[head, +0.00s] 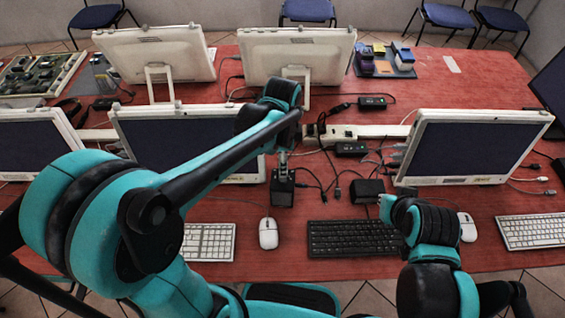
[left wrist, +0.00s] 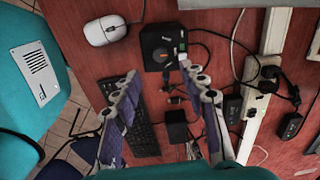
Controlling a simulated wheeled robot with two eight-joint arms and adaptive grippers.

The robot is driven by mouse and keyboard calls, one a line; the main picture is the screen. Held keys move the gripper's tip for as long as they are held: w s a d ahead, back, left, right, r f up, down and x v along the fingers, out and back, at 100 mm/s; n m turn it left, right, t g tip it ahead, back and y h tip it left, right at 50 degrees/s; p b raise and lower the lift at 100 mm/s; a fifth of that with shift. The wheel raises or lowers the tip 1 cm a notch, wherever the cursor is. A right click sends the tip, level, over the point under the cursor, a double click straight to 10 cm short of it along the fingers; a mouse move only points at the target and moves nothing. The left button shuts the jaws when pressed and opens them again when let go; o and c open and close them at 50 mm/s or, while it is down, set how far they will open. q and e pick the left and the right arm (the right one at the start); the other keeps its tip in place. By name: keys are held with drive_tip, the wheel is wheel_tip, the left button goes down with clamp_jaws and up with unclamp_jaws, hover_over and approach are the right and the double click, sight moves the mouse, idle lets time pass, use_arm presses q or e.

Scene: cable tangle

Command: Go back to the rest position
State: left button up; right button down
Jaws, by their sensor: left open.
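My left gripper (left wrist: 158,68) is open in the left wrist view, with its two fingers spread apart and nothing between them. It is over the red table (head: 400,270), with a black box (left wrist: 160,45) beyond its fingertips. My right arm shows at the lower right of the head view, bent over the front edge of the table.
A black box (head: 283,190), a smaller black box (head: 367,190), a white mouse (head: 268,233), a black keyboard (head: 355,238) and a white keyboard (head: 208,241) lie near the front. Cables tangle around a white power strip (head: 370,131). Monitors, including one at right (head: 470,150), stand behind.

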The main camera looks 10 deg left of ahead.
idle(0.4)
use_arm(q)
drive_tip(key=s+a+r+n+t, duration=0.5)
drive_tip(key=s+n, duration=0.5)
drive_tip(key=n, duration=0.5)
drive_tip(key=shift+a+r+t, duration=0.2)
drive_tip(key=shift+a+t, duration=0.8)
drive_tip(key=shift+a, duration=0.8)
